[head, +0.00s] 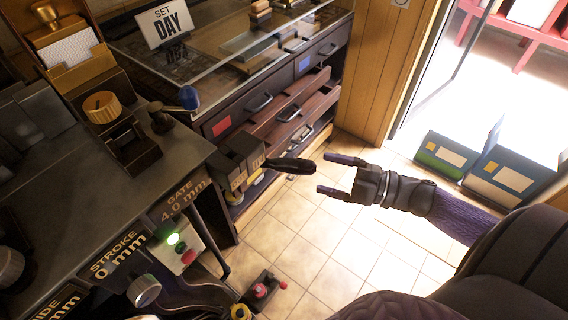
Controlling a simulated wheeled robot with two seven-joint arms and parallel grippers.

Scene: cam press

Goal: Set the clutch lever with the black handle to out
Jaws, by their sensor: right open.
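The clutch lever's black handle (290,164) sticks out to the right from a dark housing (240,155) at the right edge of the machine bench. It looks roughly level in the head view. My right gripper (323,173) is open and empty. Its two fingers point left toward the handle's free end, one above and one below it in the picture. The fingertips are close to that end; I cannot tell whether they touch it. My left gripper is not in view.
A blue-knobbed lever (188,97) and a brass dial (102,107) are on the bench. Drawers (290,115) stand partly open behind the handle.

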